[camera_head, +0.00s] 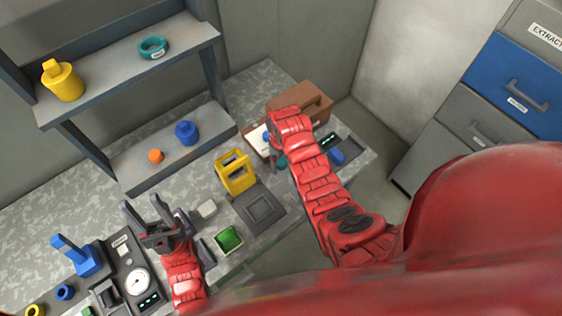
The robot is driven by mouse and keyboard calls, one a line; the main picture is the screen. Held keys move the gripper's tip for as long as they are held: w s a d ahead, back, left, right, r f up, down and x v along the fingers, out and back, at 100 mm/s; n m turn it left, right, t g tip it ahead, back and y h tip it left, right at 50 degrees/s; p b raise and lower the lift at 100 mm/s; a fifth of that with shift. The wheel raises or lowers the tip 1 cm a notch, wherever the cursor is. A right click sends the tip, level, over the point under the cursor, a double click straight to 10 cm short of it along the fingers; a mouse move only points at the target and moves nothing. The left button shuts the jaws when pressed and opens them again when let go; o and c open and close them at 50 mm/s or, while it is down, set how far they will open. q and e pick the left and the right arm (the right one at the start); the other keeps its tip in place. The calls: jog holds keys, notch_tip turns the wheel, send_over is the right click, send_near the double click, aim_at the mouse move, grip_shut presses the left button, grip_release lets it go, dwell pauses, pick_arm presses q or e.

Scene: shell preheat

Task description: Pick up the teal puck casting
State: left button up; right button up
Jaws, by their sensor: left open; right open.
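A teal piece (281,161), mostly hidden by my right arm, sits on the bench at the front edge of a white-topped area; its full shape cannot be told. A teal ring (153,47) with a white label lies on the upper shelf. My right gripper (274,151) points down beside the teal piece on the bench. It is open, largely covered by its own red wrist, and I cannot tell whether it touches the piece.
A yellow frame (236,173) stands by a dark square plate (259,207). A green tray (229,239) is near the front edge. A brown box (313,98) stands behind my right wrist. The shelf unit (128,75) rises at the back left, with blue and orange pieces below.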

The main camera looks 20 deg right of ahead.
grip_shut()
dwell(0.3)
jog(key=shift+r, duration=0.1)
